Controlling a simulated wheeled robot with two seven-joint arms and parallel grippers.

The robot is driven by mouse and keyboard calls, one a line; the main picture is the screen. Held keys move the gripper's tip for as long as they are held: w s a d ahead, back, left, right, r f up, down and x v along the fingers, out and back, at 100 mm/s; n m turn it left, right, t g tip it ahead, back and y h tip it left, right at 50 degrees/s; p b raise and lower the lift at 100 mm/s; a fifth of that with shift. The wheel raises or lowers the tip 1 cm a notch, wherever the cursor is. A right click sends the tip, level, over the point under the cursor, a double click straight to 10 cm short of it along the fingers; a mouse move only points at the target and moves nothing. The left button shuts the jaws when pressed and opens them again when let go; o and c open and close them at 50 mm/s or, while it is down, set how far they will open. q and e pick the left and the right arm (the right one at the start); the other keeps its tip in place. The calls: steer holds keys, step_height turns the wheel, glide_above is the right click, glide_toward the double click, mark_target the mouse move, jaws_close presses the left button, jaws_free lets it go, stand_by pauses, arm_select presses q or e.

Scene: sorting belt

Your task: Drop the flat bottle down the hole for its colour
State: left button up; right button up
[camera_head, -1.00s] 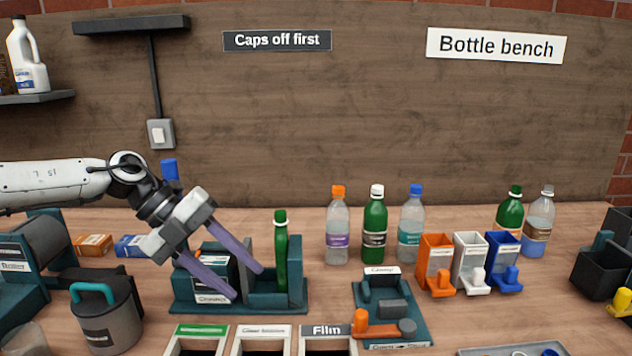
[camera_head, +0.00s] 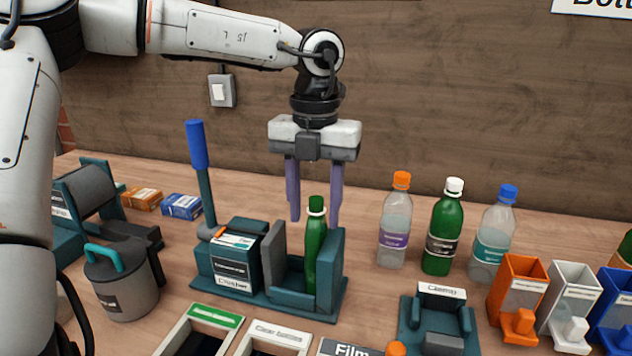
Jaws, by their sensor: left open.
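A flattened green bottle (camera_head: 315,250) with a green cap stands upright in the crusher (camera_head: 235,266), between its jaw plate and end wall. My left gripper (camera_head: 315,223) points straight down over it. Its purple fingers are open, one to each side of the bottle's top in the picture; I cannot tell whether they touch it. In front are a hole with a green label (camera_head: 214,315), its text hard to read, and a hole with a white label that seems to read clear bottles (camera_head: 283,334). Their lower parts are cut off. My right gripper is out of view.
The crusher's blue-handled lever (camera_head: 197,145) stands up at left. Bottles with orange (camera_head: 395,225), white (camera_head: 443,235) and blue caps (camera_head: 493,240) stand at right, behind a clamp (camera_head: 438,325) and coloured bins (camera_head: 518,290). A lidded grey pot (camera_head: 120,285) stands at left.

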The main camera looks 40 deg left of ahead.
arm_select(q)
steer(key=shift+f, duration=1.4)
steer(key=shift+c, duration=0.4)
jaws_close()
steer(key=shift+r, duration=0.1)
steer(key=shift+r, duration=0.1)
steer(key=shift+r+p, duration=2.7)
steer(key=shift+r, duration=1.65)
steer(key=shift+r, duration=0.1)
